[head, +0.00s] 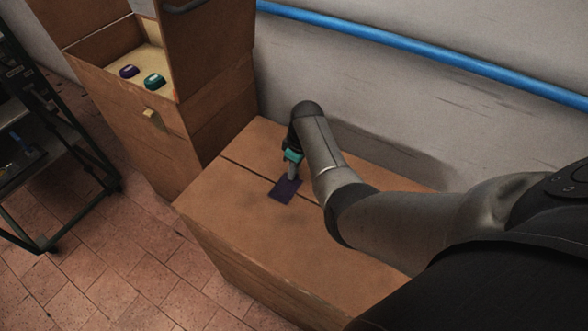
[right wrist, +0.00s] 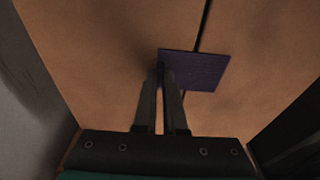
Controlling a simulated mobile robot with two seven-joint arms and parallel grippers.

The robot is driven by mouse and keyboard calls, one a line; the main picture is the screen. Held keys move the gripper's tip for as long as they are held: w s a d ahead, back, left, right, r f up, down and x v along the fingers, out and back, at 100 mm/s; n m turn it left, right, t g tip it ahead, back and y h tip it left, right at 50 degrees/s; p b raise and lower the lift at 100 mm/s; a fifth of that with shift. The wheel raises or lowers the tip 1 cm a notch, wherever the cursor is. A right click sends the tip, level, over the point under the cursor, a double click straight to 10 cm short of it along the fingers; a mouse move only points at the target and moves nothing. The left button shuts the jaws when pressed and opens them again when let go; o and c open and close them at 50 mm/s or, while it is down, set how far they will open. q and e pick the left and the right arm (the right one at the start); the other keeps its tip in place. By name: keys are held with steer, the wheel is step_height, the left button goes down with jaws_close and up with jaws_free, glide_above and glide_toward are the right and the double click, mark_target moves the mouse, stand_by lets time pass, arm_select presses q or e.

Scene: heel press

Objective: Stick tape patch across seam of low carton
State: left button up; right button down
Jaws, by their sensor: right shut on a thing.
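The low carton (head: 225,205) is closed, and a dark seam (head: 243,167) runs along its top. A flat purple tape patch (head: 284,191) is at the carton top over the seam. In the right wrist view the patch (right wrist: 205,70) crosses the seam (right wrist: 205,25), which shows on both sides of it. I cannot tell whether the patch is pressed flat. My right gripper (head: 293,177) points down and is shut on the patch's edge; its fingertips (right wrist: 166,70) meet at the patch's left side in the wrist view. My left gripper is not in view.
A taller open carton (head: 150,135) stands behind at the left, holding a purple item (head: 129,71) and a teal item (head: 154,81). A dark shelf rack (head: 60,175) stands at the far left. A wall with a blue pipe (head: 430,57) runs behind the low carton.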

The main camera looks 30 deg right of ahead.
steer(key=shift+s+f, duration=0.1)
steer(key=shift+f, duration=0.05)
steer(key=c, duration=0.9)
jaws_free()
steer(key=shift+o, duration=0.2)
steer(key=o, duration=0.4)
steer(key=shift+a+f, duration=0.1)
steer(key=shift+c, duration=0.2)
step_height(320, 180, up, 8)
steer(key=p, duration=0.8)
steer(key=shift+f, duration=0.25)
steer(key=shift+f, duration=0.1)
